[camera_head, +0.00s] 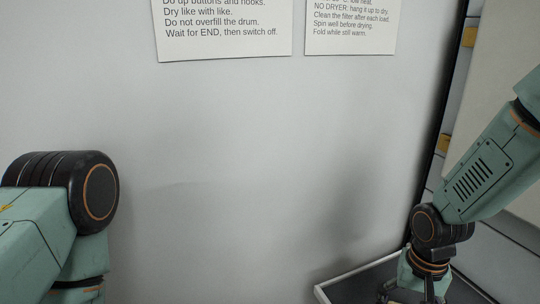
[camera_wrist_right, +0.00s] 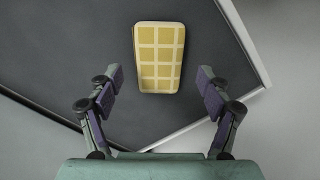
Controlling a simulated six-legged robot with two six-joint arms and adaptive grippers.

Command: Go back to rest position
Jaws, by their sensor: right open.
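My right gripper (camera_wrist_right: 160,92) is open in the right wrist view, its two purple-padded fingers wide apart. Between and beyond the fingers lies a yellow block with a pale grid pattern (camera_wrist_right: 159,57), on a dark surface, and nothing is gripped. In the head view my right arm reaches down at the right, and the right gripper (camera_head: 415,296) is only partly seen at the bottom edge. My left arm shows at the lower left of the head view, with its gripper out of the frame.
A dark tray or top with a pale rim (camera_head: 328,291) is below my right arm. A pale wall (camera_head: 230,150) fills the middle, bearing two printed signs (camera_head: 225,25) (camera_head: 350,22). A dark vertical edge and pale panel stand at the right, close to my right arm.

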